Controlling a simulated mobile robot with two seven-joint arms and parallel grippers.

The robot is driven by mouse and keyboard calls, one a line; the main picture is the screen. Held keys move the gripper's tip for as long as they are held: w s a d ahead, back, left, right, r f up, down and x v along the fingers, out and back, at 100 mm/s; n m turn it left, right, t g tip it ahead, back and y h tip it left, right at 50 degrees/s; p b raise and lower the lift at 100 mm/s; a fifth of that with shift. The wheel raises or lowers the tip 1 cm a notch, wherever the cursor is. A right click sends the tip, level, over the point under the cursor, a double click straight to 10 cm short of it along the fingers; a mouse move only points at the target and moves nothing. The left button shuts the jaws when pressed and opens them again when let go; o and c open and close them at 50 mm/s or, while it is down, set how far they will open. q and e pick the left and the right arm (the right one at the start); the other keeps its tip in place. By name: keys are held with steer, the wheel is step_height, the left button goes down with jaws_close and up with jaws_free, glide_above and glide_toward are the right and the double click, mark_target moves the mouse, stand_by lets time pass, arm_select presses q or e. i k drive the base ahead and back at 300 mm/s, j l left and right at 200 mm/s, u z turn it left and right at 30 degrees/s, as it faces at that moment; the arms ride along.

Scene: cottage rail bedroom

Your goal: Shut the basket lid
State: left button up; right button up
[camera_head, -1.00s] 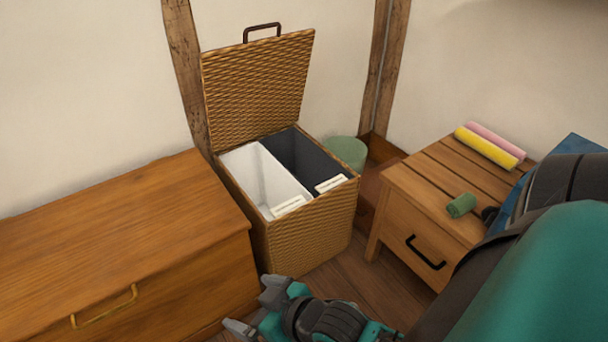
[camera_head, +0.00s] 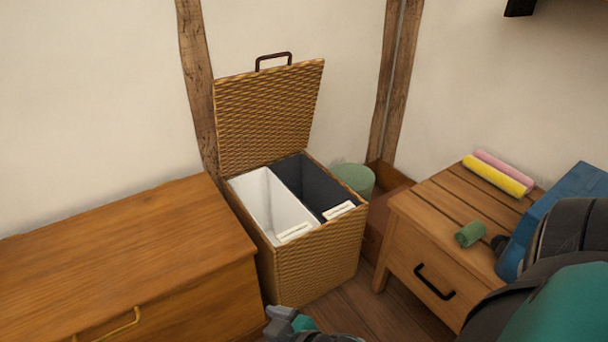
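A woven wicker basket (camera_head: 318,262) stands on the floor between two wooden furniture pieces. Its lid (camera_head: 268,118) is raised, nearly upright and leaning back toward the wall, with a dark handle (camera_head: 273,60) on its top edge. Inside are a white compartment (camera_head: 268,205) and a dark grey compartment (camera_head: 312,183). One gripper (camera_head: 285,322), on the arm that comes in from the right, shows only in part at the bottom edge, below the basket's front and apart from it. My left gripper is not in view.
A wooden chest (camera_head: 120,240) stands left of the basket. A wooden nightstand (camera_head: 420,240) at right holds pink (camera_head: 503,168) and yellow (camera_head: 493,175) rolls, a small green roll (camera_head: 470,233) and a blue object (camera_head: 560,205). A green bin (camera_head: 354,179) is behind the basket.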

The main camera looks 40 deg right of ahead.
mark_target(261, 116)
steer(key=i+l, duration=0.1)
steer(key=i, duration=0.2)
steer(key=i+l, duration=0.1)
steer(key=i, duration=0.2)
steer(key=z, duration=1.25)
